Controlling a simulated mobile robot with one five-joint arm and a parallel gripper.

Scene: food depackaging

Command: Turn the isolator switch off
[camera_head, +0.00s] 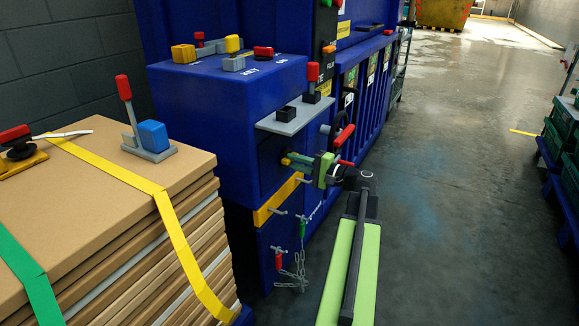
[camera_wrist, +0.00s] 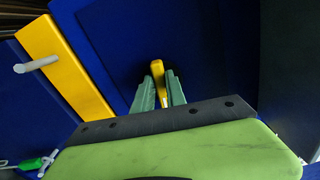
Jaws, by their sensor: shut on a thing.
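The isolator switch shows as a small yellow handle (camera_wrist: 157,67) on a dark blue panel face in the wrist view. My gripper (camera_wrist: 159,80) has its two green fingers on either side of this handle and is shut on it. In the head view my gripper (camera_head: 288,160) reaches in from the right to the side of the blue control cabinet (camera_head: 215,105), below a grey shelf. The handle's base and any position marks cannot be made out, and the fingers hide part of it.
A yellow strip (camera_head: 277,201) with hooks runs below the gripper. A chain (camera_head: 293,272), a red tag (camera_head: 278,262) and a green tag (camera_head: 303,228) hang there. Red-handled levers (camera_head: 345,136) stand close behind my gripper. Stacked cardboard (camera_head: 150,240) fills the left; open floor (camera_head: 450,180) lies right.

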